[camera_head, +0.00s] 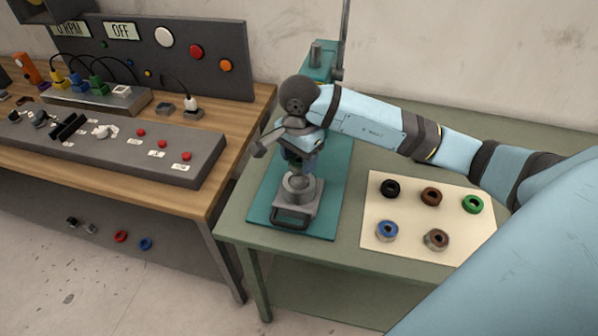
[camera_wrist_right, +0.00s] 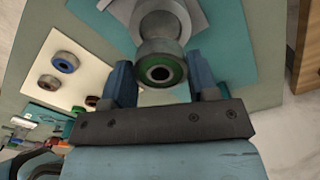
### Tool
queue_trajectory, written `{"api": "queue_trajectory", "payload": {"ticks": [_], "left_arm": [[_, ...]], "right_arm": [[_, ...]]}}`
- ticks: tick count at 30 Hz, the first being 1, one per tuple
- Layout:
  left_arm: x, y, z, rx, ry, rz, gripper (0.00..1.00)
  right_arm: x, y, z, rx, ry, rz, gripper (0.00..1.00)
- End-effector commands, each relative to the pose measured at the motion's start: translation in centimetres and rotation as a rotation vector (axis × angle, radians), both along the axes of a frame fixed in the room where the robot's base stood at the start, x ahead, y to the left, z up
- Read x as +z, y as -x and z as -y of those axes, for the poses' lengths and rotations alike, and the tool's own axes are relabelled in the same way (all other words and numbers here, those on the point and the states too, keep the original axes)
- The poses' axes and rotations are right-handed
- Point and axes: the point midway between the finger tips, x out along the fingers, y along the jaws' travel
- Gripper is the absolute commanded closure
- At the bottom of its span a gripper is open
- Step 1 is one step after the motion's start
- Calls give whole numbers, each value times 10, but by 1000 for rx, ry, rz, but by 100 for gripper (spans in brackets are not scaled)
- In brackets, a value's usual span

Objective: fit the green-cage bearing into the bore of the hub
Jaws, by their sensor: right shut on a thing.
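My right gripper (camera_head: 300,155) points down above the hub, over the teal plate. In the right wrist view it is shut on the green-cage bearing (camera_wrist_right: 176,67), a grey ring with a green band around a dark hole. The hub (camera_head: 298,187) is a grey ring-shaped part on a grey fixture, and it also shows in the right wrist view (camera_wrist_right: 158,22), just beyond the bearing. The bearing looks in line with the hub, but I cannot tell whether they touch. The bore is mostly hidden. My left gripper is not in view.
A cream mat (camera_head: 405,230) to the right holds several rings, including another green one (camera_head: 472,204), a blue one and brown ones. A press with a column (camera_head: 320,62) stands behind the teal plate (camera_head: 265,205). A wooden bench with a control panel (camera_head: 160,150) stands left.

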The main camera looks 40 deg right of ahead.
Motion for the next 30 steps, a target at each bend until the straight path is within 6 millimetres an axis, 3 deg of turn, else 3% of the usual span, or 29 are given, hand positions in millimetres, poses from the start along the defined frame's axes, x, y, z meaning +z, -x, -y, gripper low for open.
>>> {"api": "queue_trajectory", "payload": {"ticks": [8,15,27,28,30], "left_arm": [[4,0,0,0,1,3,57],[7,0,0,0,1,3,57],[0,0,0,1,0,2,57],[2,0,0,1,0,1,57],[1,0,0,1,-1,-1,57]], "right_arm": [[-22,0,0,0,-1,0,79],[-55,0,0,0,-1,-1,79],[-62,-1,0,1,1,2,79],[-61,0,0,1,1,1,39],[-61,0,0,1,0,1,23]]}}
